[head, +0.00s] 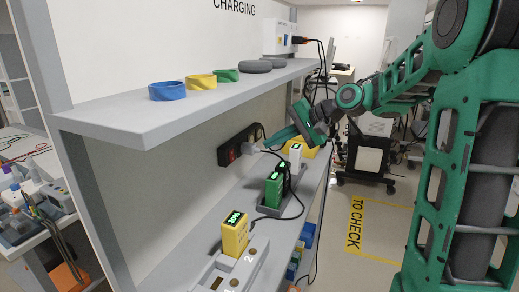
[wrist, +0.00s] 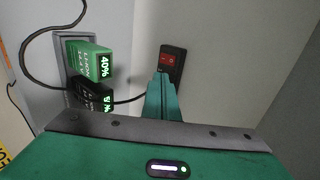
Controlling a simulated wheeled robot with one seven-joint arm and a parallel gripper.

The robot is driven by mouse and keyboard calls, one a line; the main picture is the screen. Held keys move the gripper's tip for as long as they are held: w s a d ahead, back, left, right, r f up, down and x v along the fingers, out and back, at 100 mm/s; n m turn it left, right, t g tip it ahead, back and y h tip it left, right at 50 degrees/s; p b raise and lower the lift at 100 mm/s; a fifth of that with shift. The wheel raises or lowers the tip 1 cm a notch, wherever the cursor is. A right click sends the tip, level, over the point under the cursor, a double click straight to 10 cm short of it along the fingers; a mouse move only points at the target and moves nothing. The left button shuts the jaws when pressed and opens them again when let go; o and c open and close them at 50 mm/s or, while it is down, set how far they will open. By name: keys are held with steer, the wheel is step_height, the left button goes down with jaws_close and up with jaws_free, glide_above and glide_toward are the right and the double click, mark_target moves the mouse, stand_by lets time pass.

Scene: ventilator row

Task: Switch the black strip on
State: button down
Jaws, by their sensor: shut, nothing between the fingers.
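The black strip (head: 228,153) is fixed on the wall under the upper shelf, with a pale plug and a cable at its right end. In the wrist view, the black strip (wrist: 180,50) shows a red rocker switch (wrist: 172,61) with white marks. Which side of the rocker is pressed is too small to tell. My gripper (head: 267,145) is shut and empty, with its green fingers pointing at the strip. In the wrist view, the fingertips (wrist: 162,76) appear just below the switch and cover the strip's lower part. I cannot tell whether they touch it.
A yellow battery (head: 235,234) stands in a charger on the lower shelf. The upper shelf (head: 150,128) overhangs the strip and holds coloured rings. A cable runs beside my fingers.

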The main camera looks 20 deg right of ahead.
steer(key=shift+v, duration=0.85)
steer(key=shift+a, duration=0.1)
steer(key=shift+w+a+g+h, duration=0.35)
steer(key=shift+a+g+h, duration=0.25)
steer(key=shift+g+h, duration=0.3)
